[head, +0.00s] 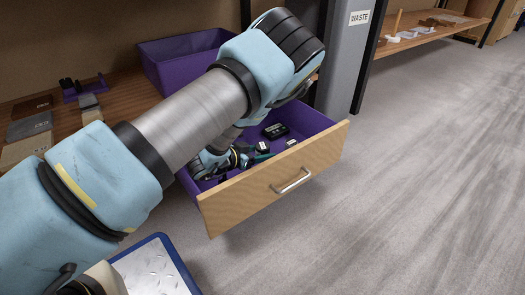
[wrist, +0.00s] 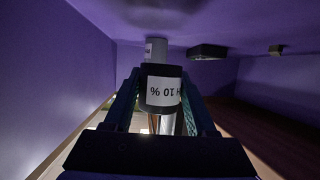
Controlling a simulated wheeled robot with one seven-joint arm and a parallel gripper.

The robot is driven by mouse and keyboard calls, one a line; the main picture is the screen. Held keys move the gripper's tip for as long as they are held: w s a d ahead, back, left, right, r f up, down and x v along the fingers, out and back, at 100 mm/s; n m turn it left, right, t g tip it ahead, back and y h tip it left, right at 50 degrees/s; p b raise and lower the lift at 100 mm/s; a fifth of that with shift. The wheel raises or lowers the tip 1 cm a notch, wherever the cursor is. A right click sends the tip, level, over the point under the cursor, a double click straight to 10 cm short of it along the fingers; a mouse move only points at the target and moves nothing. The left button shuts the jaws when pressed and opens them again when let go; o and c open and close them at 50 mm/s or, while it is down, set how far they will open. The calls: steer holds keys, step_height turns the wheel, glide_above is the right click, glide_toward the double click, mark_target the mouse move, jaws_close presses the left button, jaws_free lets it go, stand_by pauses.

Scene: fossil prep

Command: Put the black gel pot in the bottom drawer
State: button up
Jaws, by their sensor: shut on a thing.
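The black gel pot (wrist: 149,72) with a white label reading "10 %" is between the fingers of my gripper (wrist: 165,105) in the wrist view. My gripper is shut on it. In the head view my gripper (head: 246,157) reaches down inside the open drawer, which has a wooden front (head: 275,190) and purple inside. My arm covers part of the drawer. Purple drawer walls (wrist: 55,70) surround the pot in the wrist view. I cannot tell whether the pot touches the drawer floor.
A black box-like item (head: 276,130) and a small item (head: 291,142) lie in the drawer. A pale cylinder (wrist: 156,47) is close beyond the pot. A purple bin (head: 180,60) stands on the wooden shelf above. A grey waste bin (head: 345,55) stands right of the drawer.

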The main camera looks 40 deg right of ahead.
mark_target(257, 150)
steer(key=o, duration=1.4)
steer(key=shift+c, duration=0.2)
steer(key=shift+r, duration=0.2)
steer(key=p+v, duration=0.2)
steer(key=v, duration=0.1)
steer(key=r+p+v, duration=0.1)
steer(key=p+v, duration=0.1)
steer(key=v, duration=0.2)
steer(key=shift+d, duration=0.15)
steer(key=shift+a, duration=0.35)
